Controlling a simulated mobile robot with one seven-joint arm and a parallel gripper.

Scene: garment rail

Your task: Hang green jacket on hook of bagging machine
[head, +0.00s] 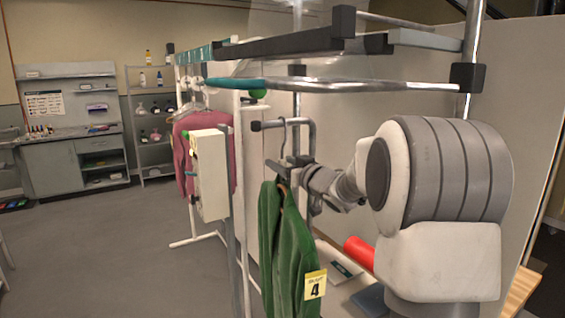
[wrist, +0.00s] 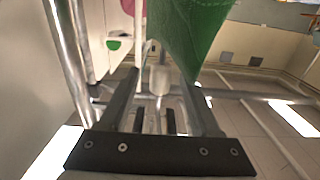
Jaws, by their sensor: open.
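The green jacket (head: 287,245) hangs on a hanger and bears a yellow tag with the number 4. The hanger's wire hook (head: 284,128) appears looped over the bagging machine's short bar hook (head: 270,125), which has a black end. My gripper (head: 293,162) is at the hanger's neck, just above the jacket's collar, with its jaws open. In the wrist view, the open fingers (wrist: 163,85) stand on both sides of a pale piece of the hanger (wrist: 160,79). The green jacket (wrist: 190,35) shows beyond them. Contact with the fingers cannot be told.
A pink garment (head: 183,150) hangs on the rail at the left, behind a white control box (head: 208,175). A bent metal bar (head: 370,89) crosses above my arm. The floor at the left is clear.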

